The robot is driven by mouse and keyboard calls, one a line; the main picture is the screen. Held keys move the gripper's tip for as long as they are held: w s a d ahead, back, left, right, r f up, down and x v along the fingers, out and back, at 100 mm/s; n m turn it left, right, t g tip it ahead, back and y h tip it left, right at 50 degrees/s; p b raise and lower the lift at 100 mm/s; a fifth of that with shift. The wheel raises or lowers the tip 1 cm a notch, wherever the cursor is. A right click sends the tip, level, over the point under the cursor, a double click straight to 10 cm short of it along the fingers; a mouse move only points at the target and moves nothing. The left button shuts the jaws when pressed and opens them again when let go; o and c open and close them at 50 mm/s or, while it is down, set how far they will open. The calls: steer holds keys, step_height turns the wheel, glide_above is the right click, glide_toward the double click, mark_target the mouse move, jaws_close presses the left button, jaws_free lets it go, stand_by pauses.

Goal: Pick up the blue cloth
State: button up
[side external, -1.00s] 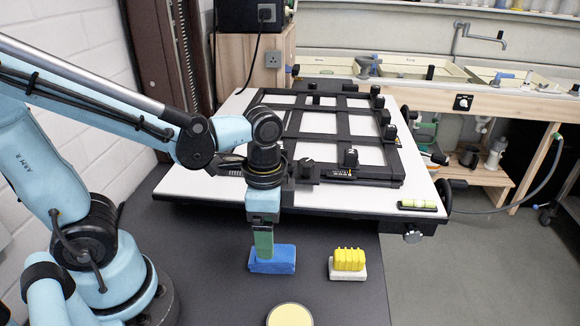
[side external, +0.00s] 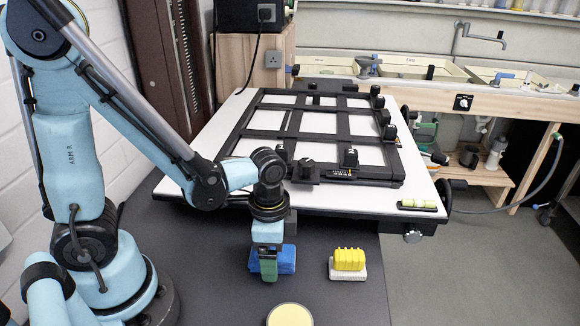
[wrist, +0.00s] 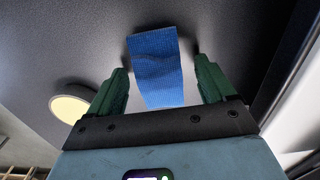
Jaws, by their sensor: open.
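The blue cloth (side external: 287,259) is a small folded block lying on the dark bench top, in front of the white board. In the side view my gripper (side external: 268,272) is pointed down in front of the cloth and hides its left part. In the wrist view the cloth (wrist: 156,66) shows ribbed and whole, just beyond the tips and between the lines of the two green fingers. My gripper (wrist: 160,88) is open there, with nothing between its fingers. I cannot tell whether a finger touches the cloth.
A yellow ribbed block on a white base (side external: 348,262) stands right of the cloth. A round pale yellow-topped thing (side external: 290,315) is at the front edge; it also shows in the wrist view (wrist: 72,108). The board with its black frame (side external: 320,138) rises behind.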

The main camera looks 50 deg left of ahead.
steer(key=shift+f, duration=0.3)
steer(key=c, duration=1.1)
steer(key=shift+r, duration=0.25)
steer(key=shift+c, duration=0.2)
steer(key=shift+r, duration=0.55)
steer(key=r, duration=0.3)
steer(key=shift+s+d, duration=0.35)
steer(key=shift+d, duration=0.05)
steer(key=s+d+r, duration=0.6)
steer(key=s+d, duration=0.1)
steer(key=d, duration=0.1)
steer(key=shift+r, duration=0.25)
